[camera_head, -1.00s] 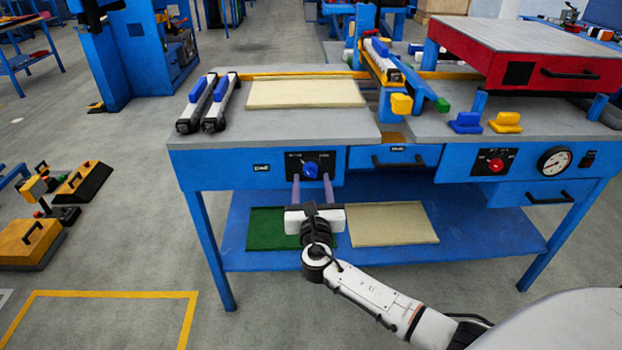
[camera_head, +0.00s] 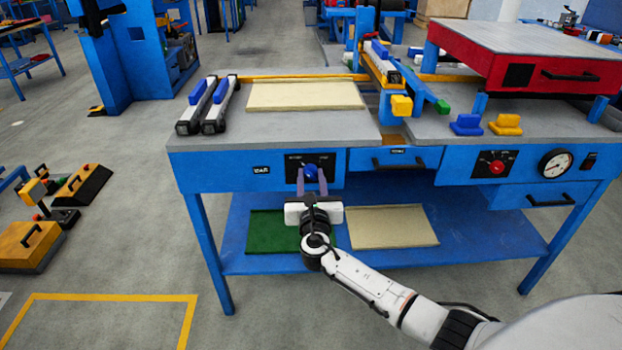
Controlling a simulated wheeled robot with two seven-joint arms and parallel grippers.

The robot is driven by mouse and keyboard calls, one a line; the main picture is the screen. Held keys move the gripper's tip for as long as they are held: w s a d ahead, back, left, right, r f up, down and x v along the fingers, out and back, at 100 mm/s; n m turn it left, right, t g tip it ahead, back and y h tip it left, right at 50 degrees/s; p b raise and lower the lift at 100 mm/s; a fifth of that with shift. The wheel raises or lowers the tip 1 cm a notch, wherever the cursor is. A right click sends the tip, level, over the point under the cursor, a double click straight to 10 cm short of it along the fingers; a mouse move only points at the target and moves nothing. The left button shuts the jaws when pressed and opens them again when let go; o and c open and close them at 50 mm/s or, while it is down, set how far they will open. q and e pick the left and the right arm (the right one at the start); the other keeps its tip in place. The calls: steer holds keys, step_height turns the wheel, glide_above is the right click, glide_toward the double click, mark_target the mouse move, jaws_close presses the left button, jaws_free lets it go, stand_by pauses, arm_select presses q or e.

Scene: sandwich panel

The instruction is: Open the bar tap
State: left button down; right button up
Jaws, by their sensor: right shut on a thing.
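The bar tap is a blue knob (camera_head: 310,172) on a black plate (camera_head: 293,174) on the front of the blue bench, right of a small "BAR" label (camera_head: 261,170). My right gripper (camera_head: 311,174) reaches up to it from below and in front. Its two purple-grey fingers are shut on the knob, one on each side, and partly cover it. The knob's exact angle is too small to read. My left gripper is not in view.
A second tap with a red knob (camera_head: 497,166) and a round gauge (camera_head: 554,161) are further right on the bench front. A drawer (camera_head: 393,158) lies between the taps. The lower shelf (camera_head: 482,237) holds a green sheet (camera_head: 267,236) and a beige panel (camera_head: 391,227).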

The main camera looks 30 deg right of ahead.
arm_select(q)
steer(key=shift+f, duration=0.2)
arm_select(e)
steer(key=shift+f, duration=0.1)
steer(key=m+b, duration=0.2)
steer(key=m, duration=0.1)
steer(key=m+b, duration=0.2)
steer(key=m, duration=0.1)
steer(key=shift+f+m, duration=0.15)
steer(key=shift+m, duration=0.25)
steer(key=m+b, duration=0.2)
steer(key=m, duration=0.1)
steer(key=shift+m, duration=0.3)
steer(key=m+b, duration=0.2)
steer(key=shift+m, duration=0.4)
steer(key=m+b, duration=0.1)
steer(key=m, duration=0.2)
steer(key=shift+b, duration=0.4)
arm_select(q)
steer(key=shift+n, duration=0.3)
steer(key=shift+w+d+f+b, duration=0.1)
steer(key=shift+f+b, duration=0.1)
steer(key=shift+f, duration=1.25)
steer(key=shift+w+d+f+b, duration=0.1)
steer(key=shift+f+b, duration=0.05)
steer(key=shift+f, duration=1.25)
arm_select(e)
steer(key=shift+m, duration=0.8)
steer(key=shift+r, duration=0.2)
